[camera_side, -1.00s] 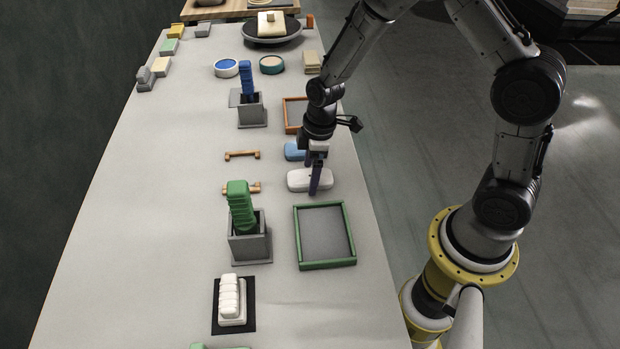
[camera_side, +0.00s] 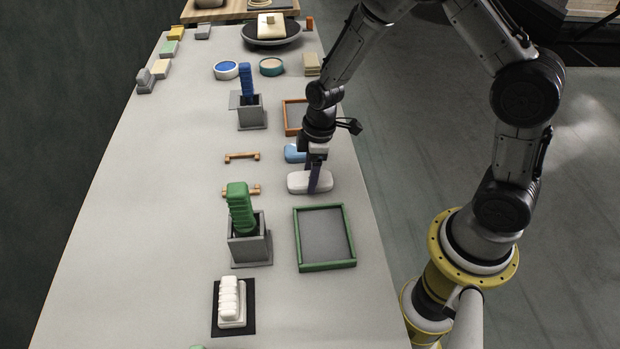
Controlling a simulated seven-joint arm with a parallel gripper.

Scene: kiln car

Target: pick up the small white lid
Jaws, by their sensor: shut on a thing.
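The small white lid (camera_side: 297,181) is a rounded, oblong white piece on the pale table, just behind the green-framed tray. My gripper (camera_side: 313,190) points down over it, with its dark fingers shut on the middle of the lid. The near finger hides part of the lid. The lid looks level and at about table height; I cannot tell whether it touches the table.
A blue rounded piece (camera_side: 293,153) lies right behind the lid. A green-framed tray (camera_side: 325,265) is in front and an orange-framed tray (camera_side: 289,118) behind. Grey holders with a green stack (camera_side: 241,208) and a blue stack (camera_side: 246,82) stand left. Small wooden racks (camera_side: 241,156) lie nearby.

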